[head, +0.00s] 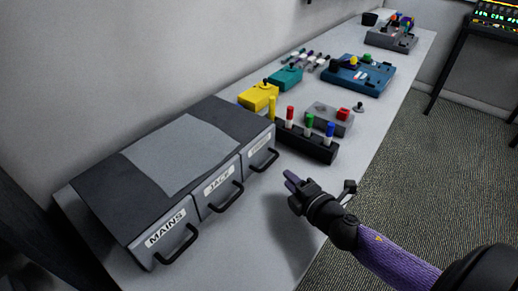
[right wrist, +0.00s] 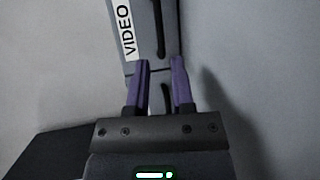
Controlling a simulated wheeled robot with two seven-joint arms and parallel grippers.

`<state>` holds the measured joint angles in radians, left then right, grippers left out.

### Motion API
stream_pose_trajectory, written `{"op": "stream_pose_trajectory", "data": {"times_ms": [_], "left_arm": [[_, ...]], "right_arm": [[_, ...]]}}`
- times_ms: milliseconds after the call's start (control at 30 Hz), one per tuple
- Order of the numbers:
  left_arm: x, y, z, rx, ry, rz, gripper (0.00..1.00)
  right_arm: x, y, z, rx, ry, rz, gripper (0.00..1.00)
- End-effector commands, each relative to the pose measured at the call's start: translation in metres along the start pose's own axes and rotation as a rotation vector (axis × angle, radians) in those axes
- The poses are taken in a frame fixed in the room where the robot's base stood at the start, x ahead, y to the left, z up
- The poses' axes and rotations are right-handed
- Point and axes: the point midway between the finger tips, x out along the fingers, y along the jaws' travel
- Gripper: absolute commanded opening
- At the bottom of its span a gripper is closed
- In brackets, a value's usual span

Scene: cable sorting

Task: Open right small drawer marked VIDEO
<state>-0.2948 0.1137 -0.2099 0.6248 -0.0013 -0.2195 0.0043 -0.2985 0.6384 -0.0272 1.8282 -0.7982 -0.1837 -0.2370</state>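The drawer unit (head: 95,190) stands at the left of the table with three drawers in a row, all closed. The right drawer (head: 256,152) has a label too small to read in the head view. In the right wrist view its VIDEO label (right wrist: 127,32) is readable, with the dark handle (right wrist: 159,30) beside it. My right gripper (head: 290,180) is in front of this drawer, to the right of its handle (head: 264,162). In the right wrist view its two purple fingers (right wrist: 161,75) are apart with the handle ahead, not visibly gripped. My left gripper is not in view.
Drawers MAINS (head: 166,232) and JACK (head: 219,183) lie to the left. A black rack (head: 305,143) with red, green and blue-topped pegs stands just beyond the right drawer. Yellow (head: 257,97) and teal (head: 285,79) boxes are behind. The table between gripper and drawers looks clear.

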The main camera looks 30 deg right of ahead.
Motion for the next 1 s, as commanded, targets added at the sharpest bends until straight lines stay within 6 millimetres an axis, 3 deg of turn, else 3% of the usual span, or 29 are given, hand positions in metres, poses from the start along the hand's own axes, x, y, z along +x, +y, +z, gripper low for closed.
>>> {"op": "stream_pose_trajectory", "data": {"times_ms": [300,500,900,933,1000], "left_arm": [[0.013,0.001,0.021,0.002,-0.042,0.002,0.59],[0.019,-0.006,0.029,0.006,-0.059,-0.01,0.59],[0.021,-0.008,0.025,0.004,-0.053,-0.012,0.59],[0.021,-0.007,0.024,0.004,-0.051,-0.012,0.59],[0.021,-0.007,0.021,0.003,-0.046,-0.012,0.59]], "right_arm": [[0.061,-0.002,0.0,-0.001,-0.001,0.002,0.29],[0.088,-0.002,0.0,0.0,-0.001,0.0,0.29],[0.098,0.0,0.0,0.0,0.0,0.0,0.29],[0.098,0.0,0.0,0.0,0.0,0.0,0.27],[0.098,0.0,0.0,0.0,0.0,0.0,0.12]]}}
